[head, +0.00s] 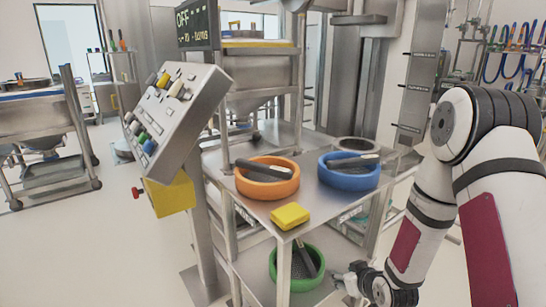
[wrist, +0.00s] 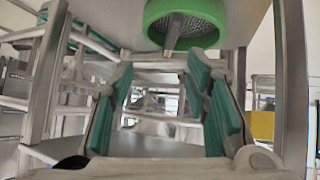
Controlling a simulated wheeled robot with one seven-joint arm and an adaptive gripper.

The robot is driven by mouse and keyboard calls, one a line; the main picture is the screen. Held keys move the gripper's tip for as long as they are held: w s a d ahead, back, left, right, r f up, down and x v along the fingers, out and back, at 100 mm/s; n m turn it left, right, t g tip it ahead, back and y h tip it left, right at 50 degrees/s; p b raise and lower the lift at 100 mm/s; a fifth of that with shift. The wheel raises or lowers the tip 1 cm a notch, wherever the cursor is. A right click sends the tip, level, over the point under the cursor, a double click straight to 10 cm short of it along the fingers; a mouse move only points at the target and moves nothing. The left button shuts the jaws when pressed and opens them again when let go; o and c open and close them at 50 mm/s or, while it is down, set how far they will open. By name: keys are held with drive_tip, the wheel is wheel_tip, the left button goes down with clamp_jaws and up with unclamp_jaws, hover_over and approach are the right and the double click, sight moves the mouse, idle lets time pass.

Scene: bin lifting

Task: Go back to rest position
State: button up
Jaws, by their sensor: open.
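My gripper (head: 352,282) is at the lower right in the head view, low beside the steel stand and just right of the green sieve. In the wrist view its two teal-padded fingers (wrist: 160,75) are spread apart with nothing between them. The green sieve (head: 275,270) is on the stand's lower shelf, a dark handle-like piece inside it. It also shows at the top of the wrist view (wrist: 154,35), beyond the fingertips and apart from them. My white arm runs down the right side of the head view.
The stand's upper shelf (head: 325,205) holds an orange sieve (head: 285,187), a blue sieve (head: 340,182) and a yellow block (head: 290,216). A tilted control panel (head: 182,105) with coloured buttons stands to the left. Open floor (head: 90,250) lies at the left.

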drive_tip(key=s+d+r+m+g+h, duration=0.1)
drive_tip(key=s+r+g, duration=0.1)
drive_tip(key=s+r, duration=0.6)
drive_tip(key=s+d+r+m+g+h, duration=0.15)
drive_tip(key=s+r, duration=0.35)
drive_tip(key=r, duration=0.6)
drive_tip(key=s+a+r+m+g, duration=0.15)
drive_tip(key=s+r, duration=0.25)
drive_tip(key=s, duration=0.5)
drive_tip(key=s+a+r+g, duration=0.1)
drive_tip(key=s+r+g, duration=0.15)
drive_tip(key=s, duration=0.75)
drive_tip(key=s+a+r+g, duration=0.15)
drive_tip(key=s+r, duration=0.25)
drive_tip(key=s, duration=0.5)
wheel_tip(320, 180, up, 23)
drive_tip(key=t+p, duration=0.3)
drive_tip(key=p, duration=1.8)
drive_tip(key=shift+d+p, duration=0.2)
drive_tip(key=shift+p, duration=0.2)
